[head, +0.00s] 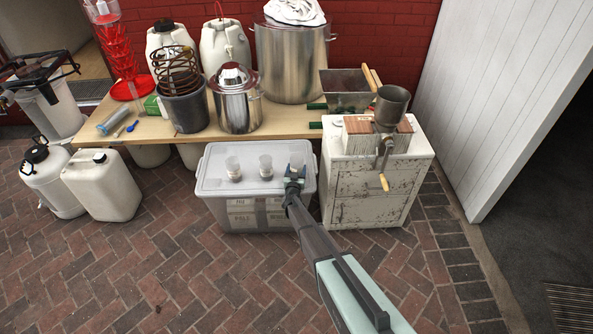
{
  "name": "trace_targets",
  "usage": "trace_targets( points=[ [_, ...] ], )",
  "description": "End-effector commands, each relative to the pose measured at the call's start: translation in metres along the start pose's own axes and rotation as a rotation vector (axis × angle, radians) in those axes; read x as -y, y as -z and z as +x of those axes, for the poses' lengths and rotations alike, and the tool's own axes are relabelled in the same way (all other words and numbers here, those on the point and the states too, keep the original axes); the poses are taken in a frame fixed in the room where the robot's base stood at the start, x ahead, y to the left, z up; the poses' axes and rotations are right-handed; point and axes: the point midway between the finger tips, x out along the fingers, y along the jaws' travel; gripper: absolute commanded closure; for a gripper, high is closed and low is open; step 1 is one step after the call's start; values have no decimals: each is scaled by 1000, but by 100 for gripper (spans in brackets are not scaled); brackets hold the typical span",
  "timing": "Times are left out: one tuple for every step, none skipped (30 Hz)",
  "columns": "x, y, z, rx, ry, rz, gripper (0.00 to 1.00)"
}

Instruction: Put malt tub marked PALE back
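Three small clear tubs stand in a row on the light grey lid of a see-through storage box (212,182). The left tub (233,164) and the middle tub (266,163) stand free. The right tub (297,159) is partly hidden by my gripper (294,173), which is at the lid's right end. I cannot tell whether the fingers are around this tub or just in front of it, or whether they are shut. Any marks on the three tubs are too small to read.
A worn white cabinet (365,190) with a grain mill (391,108) stands close on the right. A wooden table (155,128) with a steel pot (236,105) and a large kettle (290,62) is behind the box. White jerrycans (103,187) stand left. The brick floor in front is clear.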

Motion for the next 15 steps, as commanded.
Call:
trace_targets(
  points=[
    [0,-1,0,0,0,0,62],
    [0,-2,0,0,0,0,62],
    [0,-3,0,0,0,0,62],
    [0,-4,0,0,0,0,62],
    [0,-3,0,0,0,0,30],
    [0,-3,0,0,0,0,26],
    [0,-3,0,0,0,0,23],
    [0,-3,0,0,0,0,20],
    [0,-3,0,0,0,0,16],
    [0,-3,0,0,0,0,13],
    [0,-3,0,0,0,0,10],
    [0,-3,0,0,0,0,7],
    [0,-3,0,0,0,0,7],
    [0,-3,0,0,0,0,7],
    [0,-3,0,0,0,0,7]
  ],
)
